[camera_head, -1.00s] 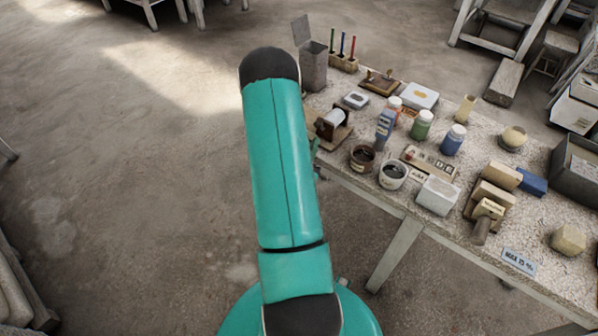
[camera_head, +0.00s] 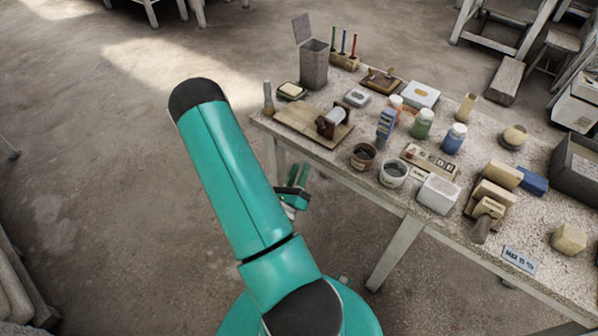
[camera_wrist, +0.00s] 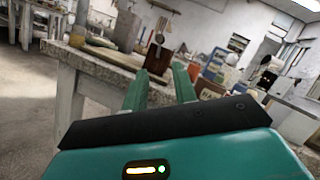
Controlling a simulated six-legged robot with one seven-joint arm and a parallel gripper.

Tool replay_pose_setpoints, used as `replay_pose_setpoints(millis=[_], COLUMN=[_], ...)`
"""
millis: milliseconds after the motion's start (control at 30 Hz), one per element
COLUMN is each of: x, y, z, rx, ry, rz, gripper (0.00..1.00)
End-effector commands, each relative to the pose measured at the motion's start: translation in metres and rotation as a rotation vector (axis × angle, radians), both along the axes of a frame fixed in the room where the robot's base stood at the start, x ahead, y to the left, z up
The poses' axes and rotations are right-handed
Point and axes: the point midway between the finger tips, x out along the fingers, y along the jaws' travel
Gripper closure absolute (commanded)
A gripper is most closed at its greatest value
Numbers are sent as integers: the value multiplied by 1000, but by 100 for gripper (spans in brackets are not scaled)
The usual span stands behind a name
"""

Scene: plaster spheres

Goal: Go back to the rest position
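My teal arm reaches up and to the left in the head view. My gripper (camera_head: 290,206) hangs beside the near left edge of the table, partly hidden behind the arm. In the wrist view my gripper (camera_wrist: 160,88) shows two teal fingers standing apart with nothing between them. The worktable (camera_head: 340,180) is to the right of the gripper and apart from it. Beyond the fingers in the wrist view stand the table (camera_wrist: 98,66) and a brown wooden block-like object (camera_wrist: 160,60).
On the table are a wooden board (camera_head: 295,122) with a roller, a grey canister (camera_head: 313,65), several bottles (camera_head: 422,124), two cups (camera_head: 393,174), a white block (camera_head: 437,194) and a grey bin (camera_head: 578,165). A table leg (camera_head: 393,254) stands near my base.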

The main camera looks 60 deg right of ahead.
Motion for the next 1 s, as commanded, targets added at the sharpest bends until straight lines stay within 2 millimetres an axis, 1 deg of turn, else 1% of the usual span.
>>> replay_pose_setpoints(millis=[467, 567, 667, 767, 800, 867, 900, 967, 1000], x=[1, 7, 24, 53, 67, 88, 103, 124, 139], y=[-1, -3, -7, -11, -10, -7, -3, 4, 11], z=[0, 2, 4, 7, 9, 13, 15, 20, 25], rx=[2, 23, 86, 187, 229, 289, 325, 373, 397], ry=[0, 9, 43, 119, 158, 225, 275, 353, 408], rz=[0, -5, -10, 5, 22, 58, 90, 146, 189], gripper=[72, 72, 72, 72, 72, 72, 72, 72, 72])
